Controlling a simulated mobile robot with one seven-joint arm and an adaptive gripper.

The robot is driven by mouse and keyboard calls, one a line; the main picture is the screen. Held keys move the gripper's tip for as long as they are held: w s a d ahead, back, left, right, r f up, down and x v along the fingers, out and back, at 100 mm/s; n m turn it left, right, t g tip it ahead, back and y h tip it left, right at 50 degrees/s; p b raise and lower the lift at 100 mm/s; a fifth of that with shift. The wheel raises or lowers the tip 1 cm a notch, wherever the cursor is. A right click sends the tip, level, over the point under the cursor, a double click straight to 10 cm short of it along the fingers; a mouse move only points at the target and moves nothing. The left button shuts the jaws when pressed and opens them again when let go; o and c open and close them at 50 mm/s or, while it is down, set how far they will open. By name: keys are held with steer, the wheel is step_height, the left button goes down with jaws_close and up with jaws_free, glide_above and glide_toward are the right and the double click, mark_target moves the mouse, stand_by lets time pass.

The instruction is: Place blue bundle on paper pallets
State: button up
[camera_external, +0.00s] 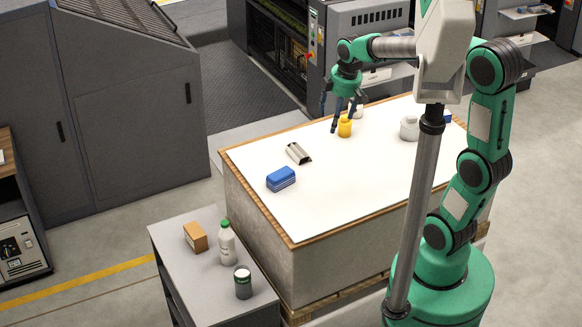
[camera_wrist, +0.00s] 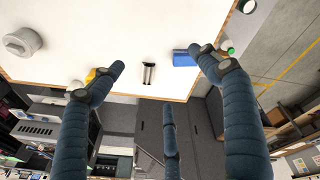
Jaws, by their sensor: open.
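The blue bundle (camera_external: 281,179) lies on the white top of the paper pallet (camera_external: 340,203), near its left edge. In the wrist view the blue bundle (camera_wrist: 183,58) shows just left of a fingertip, which may hide part of it. My gripper (camera_external: 341,112) is above the far part of the stack, over or close to the yellow container (camera_external: 345,128), well away from the bundle. Its several dark fingers are spread open and hold nothing; in the wrist view the gripper (camera_wrist: 156,68) shows the same.
A silver and dark item (camera_external: 298,153) lies near the bundle. A pale grey container (camera_external: 409,128) and another blue item (camera_external: 447,117) are at the right of the stack. A side table (camera_external: 213,285) holds a brown box, white bottle and dark can. The stack's front is clear.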

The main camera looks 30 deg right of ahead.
steer(key=s+d+r+m+t, duration=0.1)
steer(key=s+d+m, duration=0.3)
steer(key=s, duration=0.6)
steer(key=s+d+r+m+t, duration=0.1)
steer(key=s+d+m, duration=0.3)
steer(key=s, duration=0.7)
steer(key=shift+s+d+r+m+t, duration=0.2)
steer(key=shift+r+m+t, duration=0.25)
steer(key=shift+m, duration=0.75)
step_height(320, 180, down, 15)
steer(key=b, duration=1.5)
steer(key=shift+c, duration=0.7)
